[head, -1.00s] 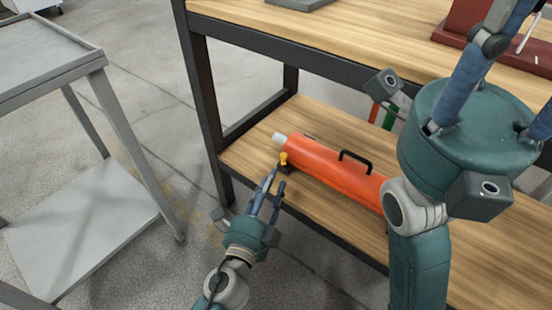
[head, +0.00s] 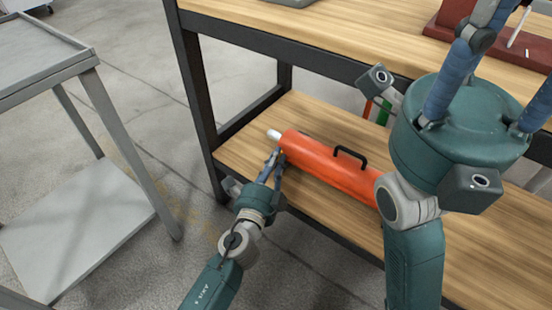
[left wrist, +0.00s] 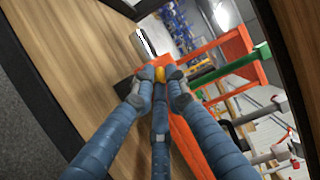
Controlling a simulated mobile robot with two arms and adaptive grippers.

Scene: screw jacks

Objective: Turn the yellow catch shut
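The yellow catch (left wrist: 161,73) sits near the left, pale end of an orange cylinder (head: 328,169) lying on the lower wooden shelf. In the left wrist view the catch shows between the fingertips of my left gripper (left wrist: 160,84). In the head view this gripper (head: 275,160) reaches in from the front left and its fingers mostly hide the catch. I cannot tell whether the fingers press on it.
The cylinder has a black handle (head: 350,155) on top. The upper shelf (head: 350,32) of the bench overhangs behind, and a dark post (head: 200,100) stands left of the cylinder. A grey cart (head: 75,215) stands at far left. Floor between cart and bench is clear.

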